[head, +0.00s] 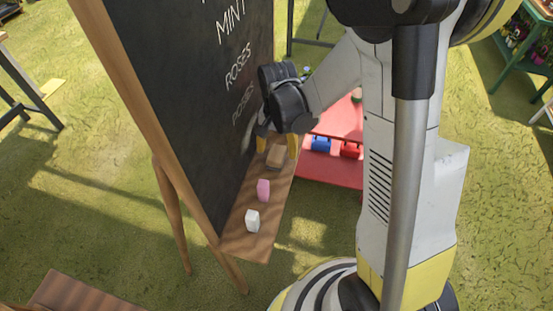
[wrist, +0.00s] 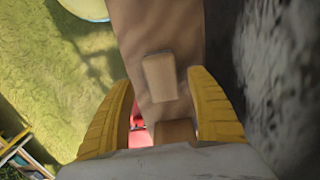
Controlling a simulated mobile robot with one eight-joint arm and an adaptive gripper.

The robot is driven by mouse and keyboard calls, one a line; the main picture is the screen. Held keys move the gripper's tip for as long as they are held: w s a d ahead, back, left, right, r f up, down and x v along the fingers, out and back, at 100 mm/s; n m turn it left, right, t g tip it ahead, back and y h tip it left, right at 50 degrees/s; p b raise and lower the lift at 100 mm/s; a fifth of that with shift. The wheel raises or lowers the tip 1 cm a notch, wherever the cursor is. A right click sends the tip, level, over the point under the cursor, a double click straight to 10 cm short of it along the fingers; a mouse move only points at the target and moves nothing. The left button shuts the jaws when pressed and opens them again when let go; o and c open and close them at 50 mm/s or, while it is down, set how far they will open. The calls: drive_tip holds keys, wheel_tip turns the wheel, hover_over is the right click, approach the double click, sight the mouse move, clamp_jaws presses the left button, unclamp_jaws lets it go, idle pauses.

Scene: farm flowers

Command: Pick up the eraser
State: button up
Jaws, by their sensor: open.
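The eraser looks to be the brown block (head: 275,155) on the wooden ledge of the chalkboard, the farthest of the blocks on it. My gripper (head: 278,145) is over the far end of the ledge, yellow fingers open, close to this block. In the wrist view a tan block (wrist: 160,77) lies on the ledge ahead, in line with the gap between the fingertips. A second brown block-like shape (wrist: 175,132) shows lower between the fingers of my gripper (wrist: 165,85). I cannot tell whether any finger touches a block.
A pink block (head: 263,189) and a white block (head: 252,220) sit nearer on the ledge (head: 240,245). The chalkboard (head: 190,90) rises right beside the gripper. A red surface (head: 325,172) with blue and red items stands behind. Grass lies around.

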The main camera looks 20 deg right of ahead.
sight(277, 153)
wheel_tip(277, 153, down, 4)
drive_tip(key=shift+w+r+b, duration=0.15)
drive_tip(key=shift+r+b, duration=0.1)
drive_tip(key=shift+b, duration=0.35)
drive_tip(key=shift+r, duration=0.1)
drive_tip(key=c, duration=1.3)
drive_tip(key=shift+r+p, duration=0.4)
drive_tip(key=shift+r, duration=0.2)
drive_tip(key=shift+c, duration=0.5)
drive_tip(key=r, duration=0.1)
drive_tip(key=r+p, duration=0.2)
drive_tip(key=r, duration=0.1)
drive_tip(key=shift+s+d, duration=0.25)
drive_tip(key=shift+s, duration=0.15)
drive_tip(key=s+d+r+p, duration=0.4)
drive_tip(key=s+d+r, duration=0.2)
drive_tip(key=s, duration=0.2)
drive_tip(key=shift+s+d, duration=0.25)
